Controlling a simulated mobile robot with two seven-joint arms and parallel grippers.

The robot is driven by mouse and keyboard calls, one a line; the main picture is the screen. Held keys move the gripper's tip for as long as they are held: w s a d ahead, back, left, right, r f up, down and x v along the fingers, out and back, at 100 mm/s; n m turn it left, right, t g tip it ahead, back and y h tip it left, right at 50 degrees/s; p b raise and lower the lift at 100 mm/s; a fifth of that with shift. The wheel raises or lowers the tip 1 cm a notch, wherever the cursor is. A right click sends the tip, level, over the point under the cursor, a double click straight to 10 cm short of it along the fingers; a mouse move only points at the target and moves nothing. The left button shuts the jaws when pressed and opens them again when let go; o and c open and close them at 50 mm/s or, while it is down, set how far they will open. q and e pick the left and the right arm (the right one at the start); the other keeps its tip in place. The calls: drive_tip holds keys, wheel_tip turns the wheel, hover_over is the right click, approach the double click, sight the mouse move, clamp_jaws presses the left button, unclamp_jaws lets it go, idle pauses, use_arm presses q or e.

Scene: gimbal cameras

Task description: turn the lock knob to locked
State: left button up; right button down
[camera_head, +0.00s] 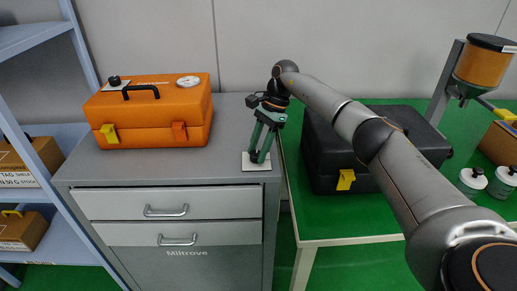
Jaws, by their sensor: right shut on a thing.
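A white plate (248,166) lies on the grey cabinet top, near its front right corner. My right gripper (258,157) points down at this plate, with its green fingers close together over it. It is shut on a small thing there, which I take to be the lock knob. The fingers hide the knob, so its shape and the way it points cannot be read. No lock markings can be made out on the plate. My left gripper is not in view.
An orange case (150,112) stands on the left of the grey cabinet (228,165). A black case (332,165) sits on the green table (310,228) at right, under my right arm. A dispenser (482,62) and white-lidded jars (472,178) stand farther right. Blue shelves (35,38) are at left.

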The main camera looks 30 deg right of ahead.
drive_tip(key=shift+w+n+g, duration=0.1)
drive_tip(key=shift+n+g, duration=0.2)
drive_tip(key=shift+n, duration=0.8)
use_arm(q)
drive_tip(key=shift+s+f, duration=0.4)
use_arm(e)
drive_tip(key=shift+n, duration=0.3)
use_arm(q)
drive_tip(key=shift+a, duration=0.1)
use_arm(e)
drive_tip(key=shift+c, duration=2.1)
unclamp_jaws()
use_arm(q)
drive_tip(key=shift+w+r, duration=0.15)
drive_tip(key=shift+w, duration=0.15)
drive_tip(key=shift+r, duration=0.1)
use_arm(e)
drive_tip(key=shift+r, duration=0.15)
